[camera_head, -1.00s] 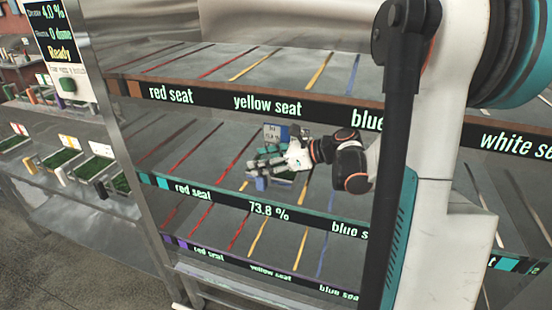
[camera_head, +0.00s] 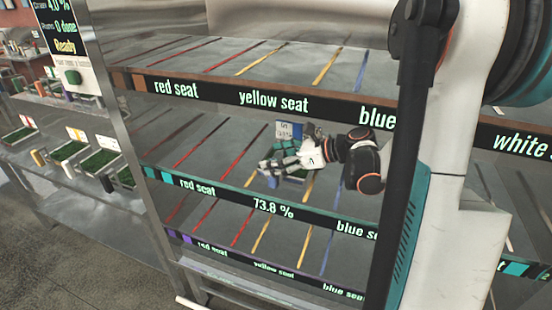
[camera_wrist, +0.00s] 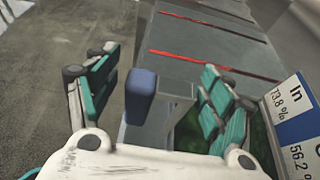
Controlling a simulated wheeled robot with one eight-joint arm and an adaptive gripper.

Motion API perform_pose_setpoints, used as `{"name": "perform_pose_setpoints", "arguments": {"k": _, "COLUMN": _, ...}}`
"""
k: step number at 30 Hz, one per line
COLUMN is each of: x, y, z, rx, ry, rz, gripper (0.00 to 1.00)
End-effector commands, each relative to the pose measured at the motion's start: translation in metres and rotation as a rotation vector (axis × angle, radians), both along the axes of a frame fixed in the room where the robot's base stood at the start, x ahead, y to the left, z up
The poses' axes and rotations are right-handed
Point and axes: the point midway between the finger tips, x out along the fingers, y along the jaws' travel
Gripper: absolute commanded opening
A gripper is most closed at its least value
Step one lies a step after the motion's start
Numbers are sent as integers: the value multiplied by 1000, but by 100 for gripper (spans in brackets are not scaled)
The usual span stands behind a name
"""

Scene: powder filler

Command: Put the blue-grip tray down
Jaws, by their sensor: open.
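The blue-grip tray (camera_wrist: 192,128) rests on the middle shelf, at the seat whose edge label reads 73.8 %. It holds green material and has an upright white-and-blue card (camera_head: 289,131), which also shows at the right of the wrist view (camera_wrist: 296,115). Its blue grip (camera_wrist: 142,95) points toward the shelf front, and it shows small in the head view (camera_head: 272,181). My gripper (camera_wrist: 160,76) is open, with one teal-padded finger on each side of the grip and gaps between. It hides much of the tray in the head view (camera_head: 276,160).
The middle shelf (camera_head: 205,160) has red, yellow and blue stripes and bare room left of the tray. The upper shelf's labelled edge (camera_head: 215,95) runs above my arm. A steel post (camera_head: 140,160) stands left. Several green-filled trays (camera_head: 97,162) sit on a side bench.

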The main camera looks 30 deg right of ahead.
Motion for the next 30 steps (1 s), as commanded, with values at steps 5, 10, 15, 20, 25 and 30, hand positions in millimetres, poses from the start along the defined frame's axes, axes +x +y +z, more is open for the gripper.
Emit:
{"name": "perform_pose_setpoints", "arguments": {"k": 5, "x": 0, "y": 0, "z": 3, "rx": 0, "ry": 0, "rz": 0, "gripper": 74}}
{"name": "perform_pose_setpoints", "arguments": {"k": 10, "x": -17, "y": -14, "z": 12, "rx": 1, "ry": 1, "rz": -5, "gripper": 74}}
{"name": "perform_pose_setpoints", "arguments": {"k": 15, "x": -45, "y": -37, "z": 15, "rx": 1, "ry": 1, "rz": -6, "gripper": 74}}
{"name": "perform_pose_setpoints", "arguments": {"k": 20, "x": -74, "y": -59, "z": 15, "rx": 1, "ry": 1, "rz": -5, "gripper": 74}}
{"name": "perform_pose_setpoints", "arguments": {"k": 25, "x": -98, "y": -78, "z": 14, "rx": 0, "ry": 0, "rz": -3, "gripper": 74}}
{"name": "perform_pose_setpoints", "arguments": {"k": 30, "x": -112, "y": -89, "z": 14, "rx": 0, "ry": 0, "rz": -1, "gripper": 74}}
